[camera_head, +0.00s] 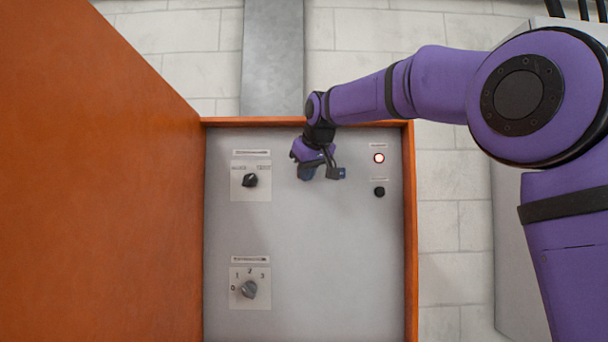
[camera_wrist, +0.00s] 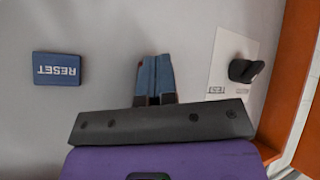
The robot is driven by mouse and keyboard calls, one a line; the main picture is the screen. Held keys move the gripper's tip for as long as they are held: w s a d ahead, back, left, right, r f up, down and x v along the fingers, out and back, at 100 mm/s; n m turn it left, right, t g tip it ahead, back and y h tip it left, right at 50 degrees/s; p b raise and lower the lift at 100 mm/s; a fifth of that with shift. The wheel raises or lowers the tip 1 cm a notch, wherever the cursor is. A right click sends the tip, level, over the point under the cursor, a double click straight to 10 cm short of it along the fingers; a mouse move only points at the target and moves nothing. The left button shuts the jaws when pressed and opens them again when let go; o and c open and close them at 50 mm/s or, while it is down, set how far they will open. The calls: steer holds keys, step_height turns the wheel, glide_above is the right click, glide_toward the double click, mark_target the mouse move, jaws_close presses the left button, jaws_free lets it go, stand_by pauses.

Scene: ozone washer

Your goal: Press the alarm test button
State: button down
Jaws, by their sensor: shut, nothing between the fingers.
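My gripper (camera_head: 306,174) is in front of the grey panel (camera_head: 310,250), in its upper middle. In the wrist view its blue-padded fingers (camera_wrist: 155,80) are shut together with nothing between them. A round black button (camera_head: 379,192) is at the panel's upper right, below a lit red-rimmed white lamp or button (camera_head: 379,158). Their small labels are unreadable, so I cannot tell which is the alarm test button. A blue block marked RESET (camera_wrist: 57,68) is left of the fingers in the wrist view, apart from them. It seems to show right of the gripper in the head view (camera_head: 342,173).
A black selector knob (camera_head: 250,181), its plate partly reading TEST, is at upper left; it also shows in the wrist view (camera_wrist: 246,71). A grey numbered knob (camera_head: 249,289) is at lower left. The orange door (camera_head: 95,180) stands open at left. The panel's lower right is clear.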

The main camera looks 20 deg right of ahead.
steer(key=shift+s, duration=0.1)
steer(key=shift+s+a, duration=0.25)
steer(key=shift+s, duration=0.4)
steer(key=s, duration=0.1)
steer(key=s+a, duration=0.1)
steer(key=s, duration=0.2)
steer(key=shift+s+a, duration=0.25)
steer(key=shift+s, duration=0.15)
stand_by(0.7)
steer(key=s+d+f+m+g, duration=0.2)
steer(key=s+d+f, duration=0.1)
steer(key=s+f, duration=1.1)
steer(key=s+d+f+m+g, duration=0.1)
steer(key=s+d+f, duration=0.3)
steer(key=s+f, duration=1)
steer(key=s+g, duration=0.1)
steer(key=s, duration=0.6)
steer(key=shift+s+f+m, duration=0.15)
steer(key=shift+f+m, duration=0.1)
steer(key=shift+m, duration=0.15)
